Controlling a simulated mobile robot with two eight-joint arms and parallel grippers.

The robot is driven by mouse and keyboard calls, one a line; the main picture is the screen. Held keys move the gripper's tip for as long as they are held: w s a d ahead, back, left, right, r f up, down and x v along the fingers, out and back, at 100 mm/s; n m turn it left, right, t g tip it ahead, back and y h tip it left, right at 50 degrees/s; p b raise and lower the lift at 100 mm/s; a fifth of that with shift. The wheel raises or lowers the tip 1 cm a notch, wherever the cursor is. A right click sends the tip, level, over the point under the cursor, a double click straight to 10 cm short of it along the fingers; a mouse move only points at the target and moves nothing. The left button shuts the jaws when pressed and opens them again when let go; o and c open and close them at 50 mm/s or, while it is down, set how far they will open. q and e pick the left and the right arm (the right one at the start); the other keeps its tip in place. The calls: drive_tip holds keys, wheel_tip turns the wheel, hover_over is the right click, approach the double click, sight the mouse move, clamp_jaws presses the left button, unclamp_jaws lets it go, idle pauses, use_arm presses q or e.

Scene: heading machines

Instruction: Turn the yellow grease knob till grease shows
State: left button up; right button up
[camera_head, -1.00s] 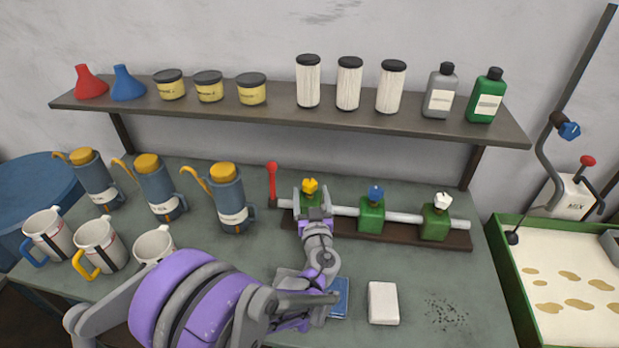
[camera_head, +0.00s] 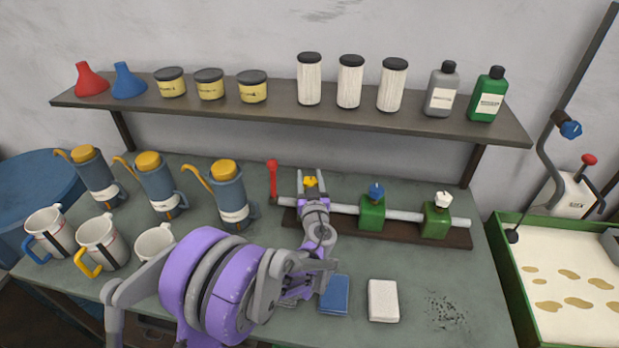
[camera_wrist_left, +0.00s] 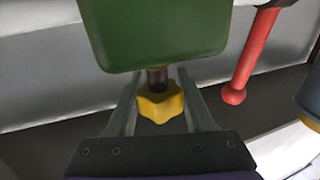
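The yellow grease knob (camera_head: 310,182) sits at the left end of the pipe manifold on the bench. It also shows in the left wrist view (camera_wrist_left: 160,103), on a short stem beside its green block (camera_wrist_left: 152,32). My left gripper (camera_head: 311,176) is open with a finger on each side of the knob. In the left wrist view its fingertips (camera_wrist_left: 159,78) reach past the knob, with narrow gaps seeming to remain on both sides. In the head view my wrist hides most of the yellow knob's block. My right gripper is not in view.
A red-handled lever (camera_head: 272,180) stands just left of the knob. A blue knob (camera_head: 376,191) and a white knob (camera_head: 443,199) are to the right on the same pipe (camera_head: 405,217). Blue grease cans (camera_head: 230,195) and mugs stand left. A shelf (camera_head: 290,113) runs above.

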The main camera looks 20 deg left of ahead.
use_arm(q)
clamp_jaws()
drive_tip(key=shift+y, duration=0.3)
drive_tip(key=n+g+y, duration=0.3)
drive_tip(key=g, duration=0.1)
drive_tip(key=n+g+y+p, duration=0.1)
drive_tip(key=n+g+y, duration=0.1)
drive_tip(key=shift+s+a+n+y, duration=0.3)
drive_tip(key=shift+s+a, duration=0.05)
drive_tip(key=shift+s+a+n+g+y+p, duration=0.15)
drive_tip(key=shift+n+g+y, duration=0.3)
drive_tip(key=shift+n+g, duration=0.7)
drive_tip(key=shift+s+a+n+g+y+p, duration=0.25)
drive_tip(key=shift+n+g+y, duration=0.35)
drive_tip(key=shift+g, duration=0.9)
drive_tip(key=shift+s+d+n+g+y+p, duration=0.1)
drive_tip(key=shift+s+n+g+y, duration=0.2)
drive_tip(key=shift+n+g, duration=0.85)
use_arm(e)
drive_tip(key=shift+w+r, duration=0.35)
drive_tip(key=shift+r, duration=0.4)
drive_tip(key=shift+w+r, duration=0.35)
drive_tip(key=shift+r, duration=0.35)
use_arm(q)
drive_tip(key=shift+g, duration=0.4)
drive_tip(key=o, duration=0.8)
unclamp_jaws()
